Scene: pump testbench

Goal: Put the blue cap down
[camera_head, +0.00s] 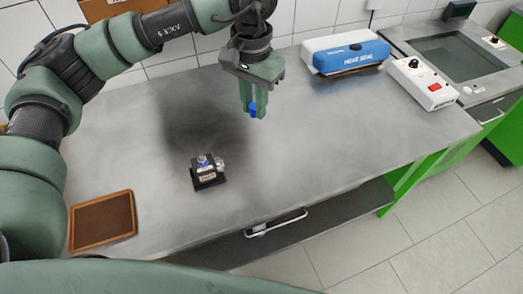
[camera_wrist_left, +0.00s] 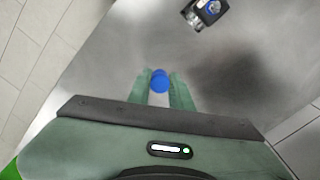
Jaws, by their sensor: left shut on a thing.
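My left gripper (camera_head: 253,107) is shut on the blue cap (camera_head: 253,110) and points down above the metal table (camera_head: 330,130). The cap also shows between the fingertips in the left wrist view (camera_wrist_left: 159,81). From these views I cannot tell exactly how far the cap is from the table top. A small black pump fixture (camera_head: 208,178) with a blue and clear part on top stands on the table, left of and nearer than the gripper; it shows at the top of the left wrist view (camera_wrist_left: 205,12). My right gripper is not in view.
A brown tray with a wooden rim (camera_head: 102,240) lies at the table's front left. A blue and white heat sealer (camera_head: 345,54) and a white control box with a red switch (camera_head: 422,84) stand at the back right. The table around the gripper is clear.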

